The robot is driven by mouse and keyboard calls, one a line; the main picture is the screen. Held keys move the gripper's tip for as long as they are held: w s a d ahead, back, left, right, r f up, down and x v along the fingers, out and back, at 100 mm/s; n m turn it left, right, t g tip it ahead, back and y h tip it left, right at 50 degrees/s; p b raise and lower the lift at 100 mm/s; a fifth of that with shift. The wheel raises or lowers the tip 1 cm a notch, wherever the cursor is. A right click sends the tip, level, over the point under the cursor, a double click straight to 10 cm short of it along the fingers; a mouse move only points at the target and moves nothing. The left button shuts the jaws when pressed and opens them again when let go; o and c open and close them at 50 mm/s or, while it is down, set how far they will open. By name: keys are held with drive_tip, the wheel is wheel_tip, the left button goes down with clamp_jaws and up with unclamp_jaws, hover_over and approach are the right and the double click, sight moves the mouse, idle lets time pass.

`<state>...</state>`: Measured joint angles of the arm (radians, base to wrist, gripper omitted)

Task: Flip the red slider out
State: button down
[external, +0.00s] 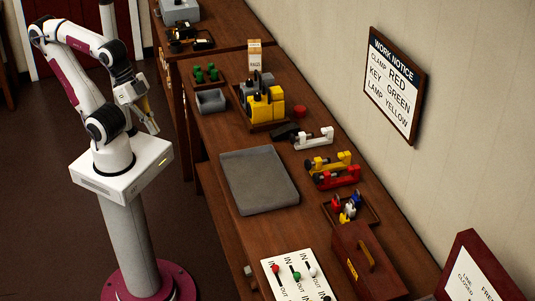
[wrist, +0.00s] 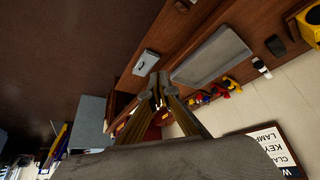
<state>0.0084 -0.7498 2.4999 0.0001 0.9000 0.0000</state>
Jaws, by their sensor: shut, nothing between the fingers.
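The white slider panel (external: 290,277) lies at the front edge of the bench in the external view, with IN and OUT marks. Its red slider (external: 276,268) sits near the IN mark. A green slider (external: 296,276) and a white slider (external: 312,271) stand beside it; a black one (external: 327,298) is cut by the frame edge. My gripper (external: 151,125) is raised beside my base, far from the panel, shut and empty. Its fingers also show in the wrist view (wrist: 160,90). I cannot pick out the red slider there.
The bench holds a grey tray (external: 258,181), red clamp (external: 338,178), yellow clamp (external: 329,163) and white clamp (external: 313,139). A caddy (external: 350,222) and a red-brown toolbox (external: 366,264) stand near the panel. A notice board (external: 394,86) hangs on the wall. Open floor separates my base from the bench.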

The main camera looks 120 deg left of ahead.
drive_tip(key=w+d+f+m+g+h, duration=0.1)
drive_tip(key=w+d+f+m, duration=0.1)
drive_tip(key=w+d+f, duration=0.35)
drive_tip(key=w+d+f+m+g, duration=0.1)
drive_tip(key=w+d+f+g, duration=0.1)
drive_tip(key=d+f, duration=0.55)
drive_tip(key=w+d+f+m+g+h, duration=0.15)
drive_tip(key=w+d+f, duration=0.25)
drive_tip(key=f, duration=0.5)
drive_tip(key=w+d+f+m+t+y, duration=0.1)
drive_tip(key=w+d+f+m+t, duration=0.15)
drive_tip(key=w+f, duration=0.45)
drive_tip(key=w+d+f+m+t+y, duration=0.1)
drive_tip(key=w+d+f+m+t, duration=0.25)
drive_tip(key=f, duration=0.55)
drive_tip(key=w+a+r+m+t+y, duration=0.1)
drive_tip(key=w+a+r+t, duration=0.1)
drive_tip(key=w+t, duration=0.15)
drive_tip(key=w+a+r+m+t+y, duration=0.1)
drive_tip(key=w+a+r+t, duration=0.15)
drive_tip(key=w, duration=0.25)
wheel_tip(320, 180, up, 11)
drive_tip(key=w+m+t+y, duration=0.1)
drive_tip(key=w+m+t, duration=0.1)
drive_tip(key=m+t, duration=0.1)
drive_tip(key=shift+w+a+f+t, duration=0.15)
drive_tip(key=shift+w+t, duration=0.2)
drive_tip(key=shift+t, duration=0.5)
